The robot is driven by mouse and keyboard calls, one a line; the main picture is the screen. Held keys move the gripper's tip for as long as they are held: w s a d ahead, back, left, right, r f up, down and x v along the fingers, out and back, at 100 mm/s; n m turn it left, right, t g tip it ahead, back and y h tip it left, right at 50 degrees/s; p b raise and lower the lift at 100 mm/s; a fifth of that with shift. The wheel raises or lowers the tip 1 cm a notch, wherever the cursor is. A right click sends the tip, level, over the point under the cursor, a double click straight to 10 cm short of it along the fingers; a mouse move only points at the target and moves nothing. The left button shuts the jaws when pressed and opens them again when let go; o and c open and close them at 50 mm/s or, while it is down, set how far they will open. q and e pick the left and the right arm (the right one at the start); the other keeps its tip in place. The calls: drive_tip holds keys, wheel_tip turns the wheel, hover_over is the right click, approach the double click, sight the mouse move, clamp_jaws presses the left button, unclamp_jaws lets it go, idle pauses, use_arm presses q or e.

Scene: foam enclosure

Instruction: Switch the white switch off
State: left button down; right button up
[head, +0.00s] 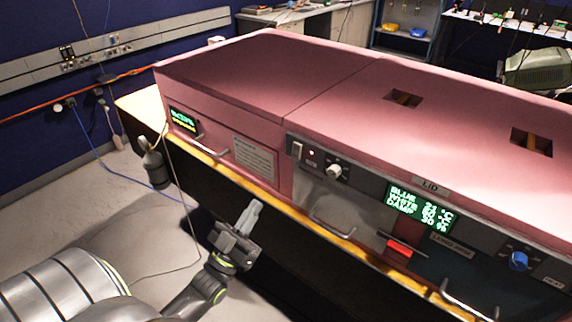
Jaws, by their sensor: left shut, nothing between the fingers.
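A white round knob (334,171) sits on the grey front panel (345,188) of the pink enclosure. A small pale switch (297,150) is on the same panel, left of the knob, with a small lit red light (311,153) between them. I cannot tell the switch's position. My left gripper (252,212) is shut and empty, pointing up in front of the enclosure. It is below and left of the knob, apart from the panel. My right gripper is out of view.
The pink enclosure (330,75) has metal handles, a red block (399,249), a blue knob (518,261) and a green-text display (421,208). A yellow-edged ledge (340,241) runs along its front. A dark hanging object (153,166) is left of it.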

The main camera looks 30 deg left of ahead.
use_arm(q)
drive_tip(key=p, duration=0.6)
approach(295, 151)
wheel_tip(295, 151, up, 5)
drive_tip(key=shift+w+d+f+p, duration=0.1)
drive_tip(key=shift+w+f, duration=0.15)
drive_tip(key=shift+w, duration=0.5)
drive_tip(key=shift+w+d+f+p, duration=0.15)
drive_tip(key=shift+w+f, duration=0.1)
drive_tip(key=shift+w, duration=0.55)
drive_tip(key=shift+w+f+p, duration=0.1)
drive_tip(key=shift+w+f, duration=0.15)
drive_tip(key=shift+w, duration=0.5)
